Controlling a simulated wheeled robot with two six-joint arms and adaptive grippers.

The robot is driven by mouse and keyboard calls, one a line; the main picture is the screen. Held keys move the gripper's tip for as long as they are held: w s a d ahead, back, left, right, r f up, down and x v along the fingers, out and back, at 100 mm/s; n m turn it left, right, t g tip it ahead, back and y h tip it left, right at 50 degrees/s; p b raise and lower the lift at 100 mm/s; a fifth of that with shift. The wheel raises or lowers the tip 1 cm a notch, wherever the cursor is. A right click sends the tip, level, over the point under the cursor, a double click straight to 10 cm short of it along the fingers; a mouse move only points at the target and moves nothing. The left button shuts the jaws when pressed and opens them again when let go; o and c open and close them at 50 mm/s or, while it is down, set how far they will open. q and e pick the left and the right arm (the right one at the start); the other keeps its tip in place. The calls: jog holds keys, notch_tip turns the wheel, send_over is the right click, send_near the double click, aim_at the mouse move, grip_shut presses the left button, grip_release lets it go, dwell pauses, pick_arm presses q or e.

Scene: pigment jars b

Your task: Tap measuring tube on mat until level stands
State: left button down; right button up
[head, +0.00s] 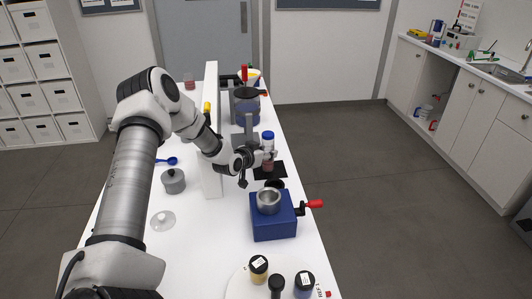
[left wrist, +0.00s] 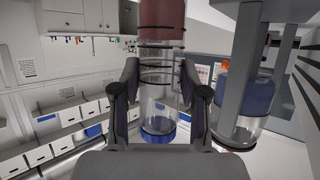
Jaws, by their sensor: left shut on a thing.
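The measuring tube (head: 268,164) is clear, with a blue cap on top and reddish powder in its lower part. My left gripper (head: 262,156) is shut around it and holds it about upright over the black mat (head: 281,170). I cannot tell whether its foot touches the mat. In the left wrist view the tube (left wrist: 160,88) appears upside down between the fingers, with dark graduation rings, red powder at the picture's top and the blue cap at the bottom. The top of the powder is partly blurred. My right gripper is not in view.
A blue mill (head: 272,227) with a metal bowl and red crank stands just in front of the mat. A grey and blue machine (head: 246,108) stands behind. A white upright panel (head: 211,130), grey pot (head: 173,181) and glass dish (head: 162,221) are to the left. Jars (head: 259,269) stand nearest.

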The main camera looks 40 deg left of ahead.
pick_arm(q)
jog(key=c, duration=0.9)
grip_release()
jog(key=shift+f+b, duration=0.65)
jog(key=shift+f, duration=0.05)
jog(key=c, duration=0.7)
grip_shut()
jog(key=shift+r+p, duration=0.7)
jog(key=shift+p, duration=0.05)
jog(key=o, duration=0.7)
grip_release()
jog(key=shift+f, duration=0.1)
